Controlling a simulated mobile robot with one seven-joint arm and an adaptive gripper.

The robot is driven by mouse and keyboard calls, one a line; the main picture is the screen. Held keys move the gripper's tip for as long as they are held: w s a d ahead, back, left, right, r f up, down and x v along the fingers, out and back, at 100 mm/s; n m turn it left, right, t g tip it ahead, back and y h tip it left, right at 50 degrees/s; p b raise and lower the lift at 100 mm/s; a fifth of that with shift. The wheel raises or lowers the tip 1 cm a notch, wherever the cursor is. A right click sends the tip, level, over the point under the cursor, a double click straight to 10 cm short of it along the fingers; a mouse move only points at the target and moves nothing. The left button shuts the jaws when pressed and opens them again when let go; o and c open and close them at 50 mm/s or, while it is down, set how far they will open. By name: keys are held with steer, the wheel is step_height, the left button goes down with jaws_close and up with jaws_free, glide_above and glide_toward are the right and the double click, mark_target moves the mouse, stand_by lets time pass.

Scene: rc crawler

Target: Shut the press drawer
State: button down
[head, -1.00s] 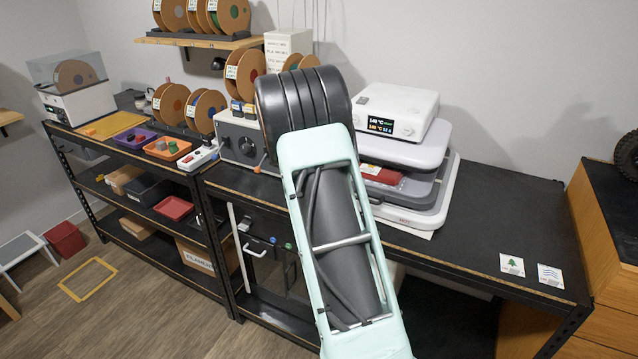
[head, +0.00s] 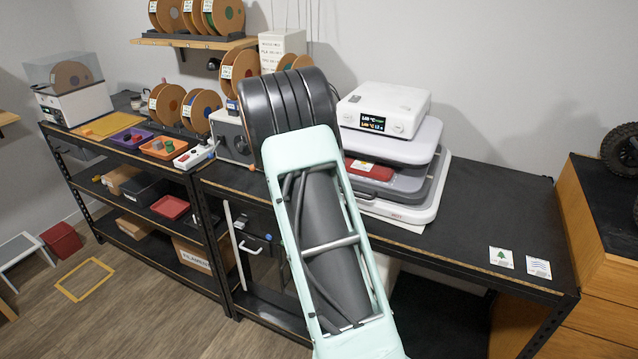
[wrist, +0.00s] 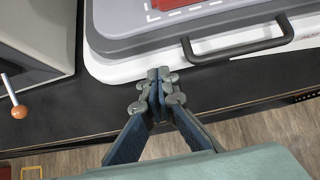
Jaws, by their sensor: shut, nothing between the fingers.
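The heat press (head: 425,140) stands on the black bench, with a white control box on top and a light-grey upper plate raised above the lower parts. Its drawer (wrist: 150,32) is a grey plate with a red piece on it, and it sticks out toward the front in the wrist view. A dark bar handle (wrist: 240,46) runs along the drawer's front. My gripper (wrist: 160,76) is shut and empty, in front of the press's white base edge, left of the handle's left end. I cannot tell whether it touches anything.
A grey box (wrist: 30,35) with an orange-knobbed lever (wrist: 18,111) stands left of the press. The bench top (head: 470,205) right of the press is clear except for two small cards (head: 501,257).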

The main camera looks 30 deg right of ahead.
steer(key=v, duration=1)
steer(key=shift+s+a+b, duration=0.15)
steer(key=shift+s+b, duration=0.05)
steer(key=shift+b, duration=0.2)
